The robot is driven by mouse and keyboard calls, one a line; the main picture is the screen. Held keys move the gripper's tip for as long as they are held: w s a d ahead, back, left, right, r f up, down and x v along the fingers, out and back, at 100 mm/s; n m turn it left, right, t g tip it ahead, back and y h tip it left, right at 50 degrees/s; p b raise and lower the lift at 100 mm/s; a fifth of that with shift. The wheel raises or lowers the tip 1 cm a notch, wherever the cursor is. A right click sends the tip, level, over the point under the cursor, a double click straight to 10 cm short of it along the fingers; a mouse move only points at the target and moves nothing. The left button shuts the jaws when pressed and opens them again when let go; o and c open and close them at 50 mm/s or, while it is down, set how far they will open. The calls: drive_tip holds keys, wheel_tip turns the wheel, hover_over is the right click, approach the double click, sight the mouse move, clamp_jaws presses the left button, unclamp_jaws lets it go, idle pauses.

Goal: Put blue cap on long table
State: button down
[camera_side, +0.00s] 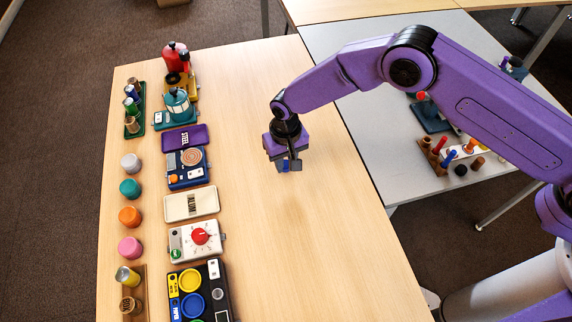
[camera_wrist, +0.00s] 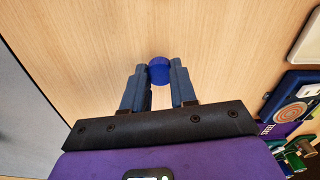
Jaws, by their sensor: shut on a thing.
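My gripper (camera_wrist: 158,76) is shut on the blue cap (camera_wrist: 158,70), which sits between the fingertips in the wrist view. In the side view my gripper (camera_side: 287,165) is above the middle of the long wooden table (camera_side: 300,230), with a bit of the blue cap (camera_side: 286,165) showing between the fingers. A soft shadow on the wood below suggests the cap is held clear of the surface.
A row of boxes and devices runs along the table's left side, including a box with a red dial (camera_side: 200,237). Several round caps, such as the pink cap (camera_side: 130,247), stand left of it. A grey table (camera_side: 350,100) with more items adjoins at right. The wood under my gripper is bare.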

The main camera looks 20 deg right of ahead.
sight(286, 165)
drive_tip(key=shift+f, duration=1.2)
drive_tip(key=shift+f, duration=0.15)
drive_tip(key=c, duration=0.9)
unclamp_jaws()
wheel_tip(286, 165, up, 12)
drive_tip(key=shift+s+d+r, duration=0.1)
drive_tip(key=shift+r, duration=0.15)
